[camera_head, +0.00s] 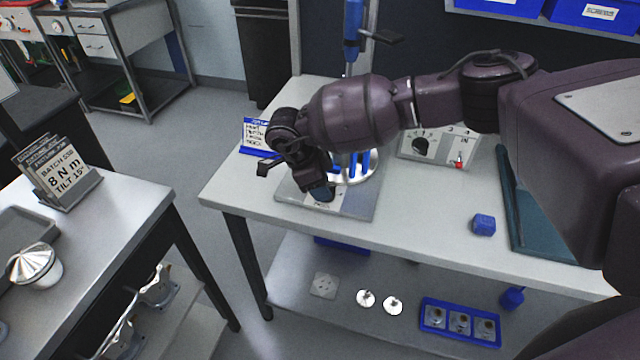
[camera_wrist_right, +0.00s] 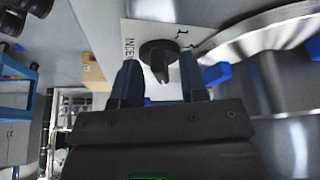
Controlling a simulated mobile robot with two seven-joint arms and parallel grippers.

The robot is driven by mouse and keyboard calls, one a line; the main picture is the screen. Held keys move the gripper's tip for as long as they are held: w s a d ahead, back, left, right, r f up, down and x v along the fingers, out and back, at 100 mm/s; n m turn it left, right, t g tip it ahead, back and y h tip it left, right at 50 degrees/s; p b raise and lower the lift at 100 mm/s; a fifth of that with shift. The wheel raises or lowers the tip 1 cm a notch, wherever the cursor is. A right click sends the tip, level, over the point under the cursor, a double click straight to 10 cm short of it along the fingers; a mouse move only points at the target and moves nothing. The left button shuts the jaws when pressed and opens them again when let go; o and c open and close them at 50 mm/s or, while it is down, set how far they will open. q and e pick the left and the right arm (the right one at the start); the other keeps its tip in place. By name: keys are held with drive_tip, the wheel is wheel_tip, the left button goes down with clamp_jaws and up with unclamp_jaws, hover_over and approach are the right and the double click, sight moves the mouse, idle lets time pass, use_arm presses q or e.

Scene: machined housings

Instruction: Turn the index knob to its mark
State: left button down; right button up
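The index knob (camera_wrist_right: 158,55) is black and round with a raised grip bar, set on a pale plate (camera_wrist_right: 150,12) that reads "INDEX" and has small marks beside the knob. My right gripper (camera_wrist_right: 158,78) has its two dark fingers apart, one on each side of the knob; I cannot tell whether they touch it. In the head view my right gripper (camera_head: 319,188) is low over the grey fixture plate (camera_head: 358,204) on the bench, and it hides the knob. My left gripper does not show.
A shiny round part (camera_head: 371,166) with blue posts stands close beside the gripper. A control box (camera_head: 462,147) with a black dial and red switch stands behind. A blue block (camera_head: 483,225) and teal mat (camera_head: 531,215) lie right. The front bench strip is clear.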

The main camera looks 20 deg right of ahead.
clamp_jaws()
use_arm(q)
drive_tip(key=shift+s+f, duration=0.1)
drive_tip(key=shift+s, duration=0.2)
